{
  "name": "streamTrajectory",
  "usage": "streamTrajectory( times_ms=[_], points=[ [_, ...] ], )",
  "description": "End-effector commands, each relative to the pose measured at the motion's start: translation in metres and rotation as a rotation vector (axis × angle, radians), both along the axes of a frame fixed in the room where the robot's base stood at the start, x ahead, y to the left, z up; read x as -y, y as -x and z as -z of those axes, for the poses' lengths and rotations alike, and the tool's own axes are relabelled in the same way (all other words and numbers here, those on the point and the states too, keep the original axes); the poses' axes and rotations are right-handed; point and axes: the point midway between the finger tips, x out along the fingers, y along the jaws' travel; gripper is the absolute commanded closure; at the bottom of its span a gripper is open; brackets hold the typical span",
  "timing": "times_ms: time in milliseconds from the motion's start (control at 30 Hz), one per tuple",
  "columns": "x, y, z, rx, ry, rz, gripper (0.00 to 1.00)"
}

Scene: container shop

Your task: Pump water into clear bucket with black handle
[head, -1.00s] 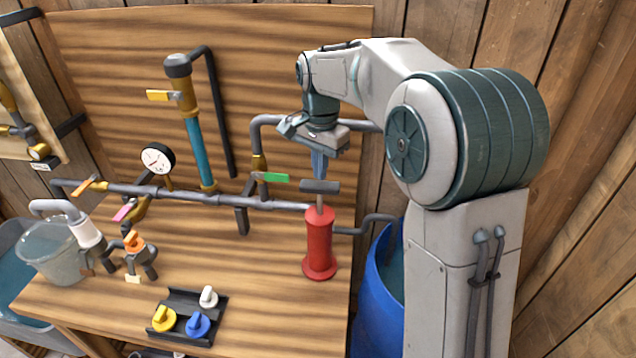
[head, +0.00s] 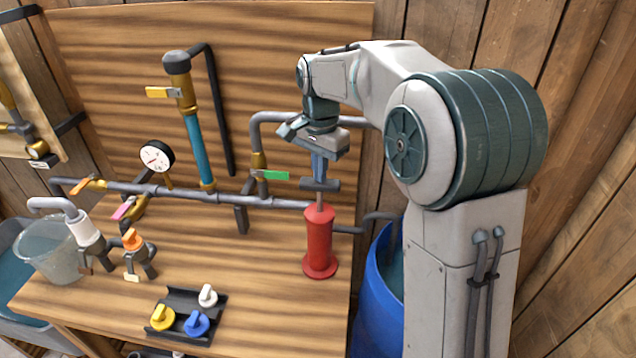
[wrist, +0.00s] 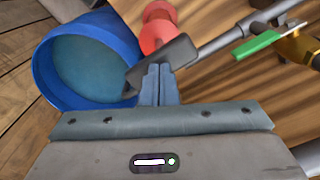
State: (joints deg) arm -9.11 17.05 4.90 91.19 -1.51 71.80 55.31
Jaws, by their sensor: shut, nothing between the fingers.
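The red hand pump (head: 319,240) stands upright on the bench, its dark T-handle (head: 334,184) a little above the body on a short rod. My gripper (head: 319,182) is shut and empty, pointing down with its fingertips at the handle. In the wrist view my closed fingers (wrist: 158,72) overlap the handle (wrist: 180,53); I cannot tell whether they press on it. A clear bucket (head: 45,262) is at the left end of the bench, beneath a grey curved spout (head: 55,203). Its water level and its handle are hard to make out.
A pipe (head: 230,199) runs along the bench with orange (head: 90,184), pink (head: 123,209) and green (head: 272,175) valve levers and a gauge (head: 157,157). A tray (head: 176,297) of coloured knobs lies in front. A blue barrel (head: 376,310) stands right of the bench.

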Motion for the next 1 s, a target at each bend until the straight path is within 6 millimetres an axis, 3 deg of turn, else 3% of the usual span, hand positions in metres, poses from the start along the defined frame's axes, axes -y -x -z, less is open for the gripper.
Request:
streamTrajectory(
  times_ms=[633, 833, 1000],
  points=[
    [0.0, 0.001, 0.05, -0.005, 0.001, 0.0, 1.0],
    [0.0, 0.001, 0.041, -0.004, 0.0, 0.0, 1.0],
    [0.0, 0.0, 0.02, -0.003, 0.0, 0.0, 1.0]
  ],
)
